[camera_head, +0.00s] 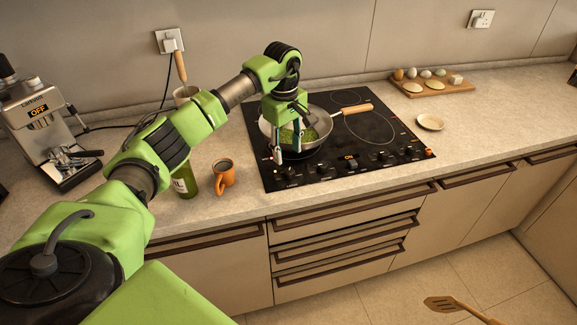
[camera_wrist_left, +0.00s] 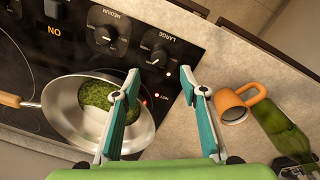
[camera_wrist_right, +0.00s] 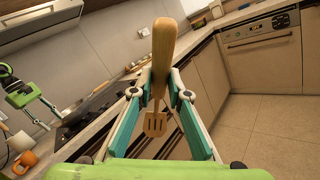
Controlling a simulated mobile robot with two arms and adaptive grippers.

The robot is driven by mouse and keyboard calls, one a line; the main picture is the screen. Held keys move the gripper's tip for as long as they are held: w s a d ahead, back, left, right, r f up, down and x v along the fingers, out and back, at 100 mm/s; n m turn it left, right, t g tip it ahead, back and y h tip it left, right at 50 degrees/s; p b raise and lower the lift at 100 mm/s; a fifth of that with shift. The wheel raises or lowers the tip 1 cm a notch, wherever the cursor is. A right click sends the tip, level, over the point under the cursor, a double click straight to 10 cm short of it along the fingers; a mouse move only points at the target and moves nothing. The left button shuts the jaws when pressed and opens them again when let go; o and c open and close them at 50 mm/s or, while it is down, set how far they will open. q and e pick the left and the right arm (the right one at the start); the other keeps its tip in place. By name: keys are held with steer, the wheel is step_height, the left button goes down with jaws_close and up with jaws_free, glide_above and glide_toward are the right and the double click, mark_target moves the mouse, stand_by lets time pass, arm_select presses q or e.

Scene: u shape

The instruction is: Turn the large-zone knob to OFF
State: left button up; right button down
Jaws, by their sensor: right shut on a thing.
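The large-zone knob (camera_wrist_left: 157,52) is black, with the label LARGE beside it and small red lights near it. It is at the left end of the front knob row on the black cooktop (camera_head: 385,115). My left gripper (camera_head: 288,150) is open and empty, fingers pointing down over the cooktop's front left. In the left wrist view its fingertips (camera_wrist_left: 160,74) are apart, with the knob seen between and beyond them; contact is not visible. My right gripper (camera_wrist_right: 160,85) is shut on the handle of a wooden spatula (camera_wrist_right: 162,48). The spatula head shows in the head view (camera_head: 440,304).
A frying pan (camera_head: 322,116) with green food stands beside my left gripper. An orange mug (camera_head: 224,176) and green bottle (camera_head: 185,183) stand left of the cooktop. A coffee machine (camera_head: 45,125) is further left. Counter right of the cooktop is mostly clear around a small dish (camera_head: 430,122).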

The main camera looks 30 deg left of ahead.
mark_target(288, 170)
arm_select(q)
step_height(288, 170, down, 6)
steer(key=shift+w+f+p, duration=0.1)
steer(key=shift+w+p, duration=0.05)
steer(key=shift+p, duration=0.75)
steer(key=shift+f, duration=0.85)
steer(key=c, duration=1.1)
